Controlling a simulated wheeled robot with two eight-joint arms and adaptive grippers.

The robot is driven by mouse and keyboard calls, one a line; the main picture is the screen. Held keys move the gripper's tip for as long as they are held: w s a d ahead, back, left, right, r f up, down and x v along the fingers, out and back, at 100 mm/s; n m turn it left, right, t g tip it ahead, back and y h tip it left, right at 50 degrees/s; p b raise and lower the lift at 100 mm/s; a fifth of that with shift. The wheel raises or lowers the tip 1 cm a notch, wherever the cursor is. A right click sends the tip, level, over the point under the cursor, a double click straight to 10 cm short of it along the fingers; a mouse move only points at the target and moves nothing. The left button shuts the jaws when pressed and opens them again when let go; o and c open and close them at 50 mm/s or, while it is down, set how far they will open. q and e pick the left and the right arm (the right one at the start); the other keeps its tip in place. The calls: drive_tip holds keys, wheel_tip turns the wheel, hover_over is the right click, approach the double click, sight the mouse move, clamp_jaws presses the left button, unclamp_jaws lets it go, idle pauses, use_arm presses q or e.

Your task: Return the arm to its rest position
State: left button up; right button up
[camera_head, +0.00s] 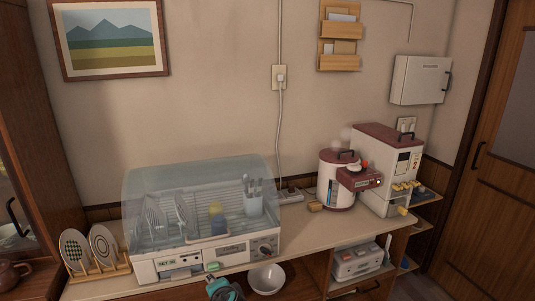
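A teal-and-black part that looks like my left gripper (225,289) shows at the bottom edge, in front of the counter and below the dish dryer. It is small and cut off, so I cannot tell its opening or see anything held in it. The dish dryer (205,252) stands on the counter with its clear domed lid (195,175) down. Inside are upright plates, a yellow-and-blue item and a cup of utensils (254,202). A small green piece (212,267) sits at its front lower edge. My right gripper is not in view.
A white bowl (267,279) is right of the gripper, by the counter front. A plate rack (100,268) stands left of the dryer. A red-lidded pot (337,180) and a white dispenser (386,170) stand right.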

use_arm(q)
drive_tip(key=s+a+n+g+h, duration=0.2)
drive_tip(key=s+n, duration=0.8)
drive_tip(key=s, duration=1)
drive_tip(key=h, duration=0.2)
drive_tip(key=shift+a+f+n+h, duration=0.25)
drive_tip(key=shift+a+n+h, duration=0.05)
drive_tip(key=shift+a+n, duration=0.1)
